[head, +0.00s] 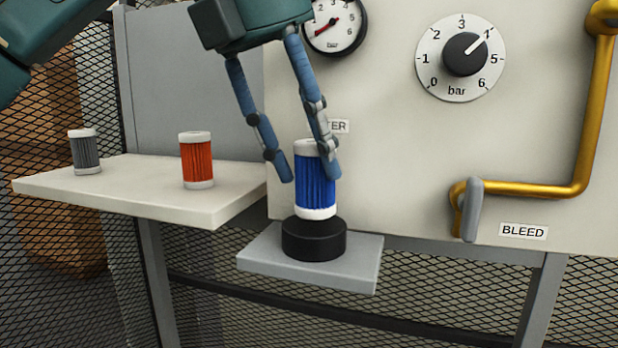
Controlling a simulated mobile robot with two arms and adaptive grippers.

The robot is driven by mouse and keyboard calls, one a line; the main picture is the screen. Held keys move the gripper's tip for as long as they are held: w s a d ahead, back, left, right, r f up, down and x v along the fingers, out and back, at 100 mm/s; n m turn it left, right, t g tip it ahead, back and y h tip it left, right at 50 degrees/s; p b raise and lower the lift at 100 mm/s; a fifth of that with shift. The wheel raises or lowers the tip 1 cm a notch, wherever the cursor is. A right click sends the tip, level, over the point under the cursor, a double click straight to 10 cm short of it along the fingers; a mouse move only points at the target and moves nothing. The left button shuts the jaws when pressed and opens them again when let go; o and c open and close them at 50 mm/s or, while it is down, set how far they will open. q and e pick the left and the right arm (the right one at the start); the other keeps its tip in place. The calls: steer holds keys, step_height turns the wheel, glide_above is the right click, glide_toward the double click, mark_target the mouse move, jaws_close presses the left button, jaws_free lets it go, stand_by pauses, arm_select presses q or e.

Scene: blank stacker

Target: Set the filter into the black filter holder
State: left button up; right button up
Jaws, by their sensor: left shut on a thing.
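The blue pleated filter (317,185) has white end caps and is upright. My left gripper (310,178) comes down from above and is shut on it, with one finger on its left side and one in front of its right side. The black filter holder (313,241) is a short round cup on a small grey shelf (354,268). The filter's lower cap is right over the holder and overlaps its top in the picture. I cannot tell whether it rests in the holder or hovers just above it. My right gripper is out of view.
An orange filter (196,160) and a grey filter (85,152) stand on a pale side shelf (130,188). The panel behind carries a gauge (334,22), a bar dial (463,55) and a brass pipe (583,140) with a grey lever (472,210) above the BLEED label.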

mark_target(308, 185)
arm_select(q)
steer(key=shift+a+f, duration=0.15)
steer(key=shift+f, duration=0.35)
step_height(308, 185, down, 2)
steer(key=shift+s, duration=0.1)
steer(key=shift+f+p, duration=0.2)
steer(key=shift+p, duration=0.15)
steer(key=shift+w+f, duration=0.3)
steer(key=shift+f, duration=0.1)
steer(key=shift+s+f, duration=0.1)
steer(key=o, duration=1.3)
steer(key=shift+c, duration=0.2)
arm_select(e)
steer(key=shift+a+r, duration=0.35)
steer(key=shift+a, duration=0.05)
